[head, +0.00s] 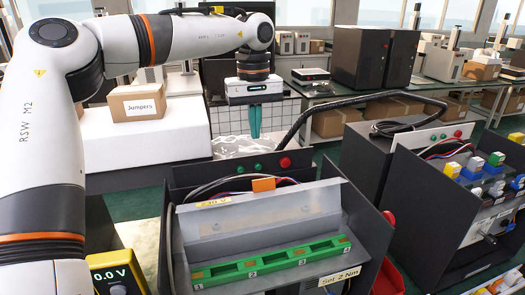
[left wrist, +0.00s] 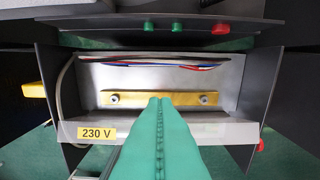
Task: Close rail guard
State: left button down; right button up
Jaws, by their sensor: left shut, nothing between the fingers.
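The rail guard (head: 265,225) is a pale see-through panel with a yellow 230 V label and an orange tab (head: 263,184) on its upper edge. It stands tilted up in the dark open box, behind the green numbered holder. In the left wrist view the guard (left wrist: 225,131) lies across the lower part, with a brass rail (left wrist: 130,98) with two screws beyond it. My left gripper (head: 254,122) points down above and behind the box, shut and empty, apart from the guard in the head view. Its fingers hide part of the guard in the left wrist view. My right gripper is not in view.
The green holder (head: 270,262) has numbered slots at the box front. The box's dark side walls (head: 362,225) rise beside the guard. Red and blue wires run behind the rail. A yellow meter (head: 118,272) stands left, and another dark box with colored parts (head: 450,195) right.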

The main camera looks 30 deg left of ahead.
pick_arm(q)
jog(key=s+d+f+p, duration=0.3)
jog(key=f+p, duration=0.2)
jog(key=f, duration=0.3)
jog(key=shift+s+d, duration=0.15)
jog(key=shift+d, duration=0.1)
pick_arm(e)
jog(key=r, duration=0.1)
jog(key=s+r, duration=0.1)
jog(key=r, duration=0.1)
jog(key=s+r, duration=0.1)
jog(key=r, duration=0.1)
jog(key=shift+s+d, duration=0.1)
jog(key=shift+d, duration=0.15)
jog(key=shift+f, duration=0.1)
